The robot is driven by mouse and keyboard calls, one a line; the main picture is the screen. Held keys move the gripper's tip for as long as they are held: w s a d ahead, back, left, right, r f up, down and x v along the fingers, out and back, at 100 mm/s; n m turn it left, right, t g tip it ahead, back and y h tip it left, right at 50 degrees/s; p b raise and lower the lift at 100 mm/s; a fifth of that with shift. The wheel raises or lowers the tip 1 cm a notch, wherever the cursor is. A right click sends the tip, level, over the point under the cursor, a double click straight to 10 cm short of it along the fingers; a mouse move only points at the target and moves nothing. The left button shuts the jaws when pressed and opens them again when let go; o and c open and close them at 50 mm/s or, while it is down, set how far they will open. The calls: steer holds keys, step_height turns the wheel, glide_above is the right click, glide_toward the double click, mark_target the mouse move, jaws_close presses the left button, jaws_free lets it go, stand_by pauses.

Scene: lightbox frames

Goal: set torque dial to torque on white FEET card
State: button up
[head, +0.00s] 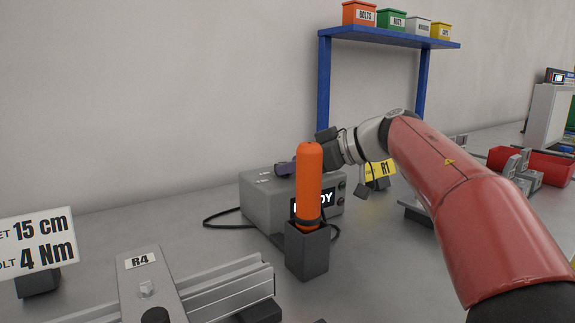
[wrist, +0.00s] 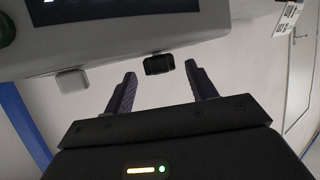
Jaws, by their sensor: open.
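The white card (head: 38,243) stands at the far left in the head view, cut by the edge; it reads "...ET 15 cm" and "...OLT 4 Nm". The grey controller box (head: 262,205) sits mid-table, its display partly hidden by the orange tool. It also shows in the wrist view (wrist: 110,48). A black knob-like piece (wrist: 158,65), possibly the torque dial, sticks out from the box there; no scale or setting is readable. My gripper (wrist: 161,72) is open, with its purple fingers on either side of that piece. In the head view its fingers (head: 286,168) are near the box top, mostly hidden.
The orange tool (head: 309,175) stands upright in a dark holder (head: 307,252) in front of the box. A yellow R1 card (head: 381,170) is behind my arm. An R4 plate (head: 140,262) on aluminium rails is front left. A blue shelf (head: 390,38) with small bins is behind.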

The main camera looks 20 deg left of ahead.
steer(key=shift+x, duration=1.05)
steer(key=shift+c, duration=0.4)
steer(key=c, duration=0.9)
steer(key=shift+s+a+m+t, duration=0.1)
steer(key=shift+s+m+t, duration=0.05)
steer(key=shift+m+t, duration=0.5)
steer(key=shift+m+t+h, duration=0.4)
steer(key=shift+m+t, duration=0.45)
steer(key=shift+t, duration=0.2)
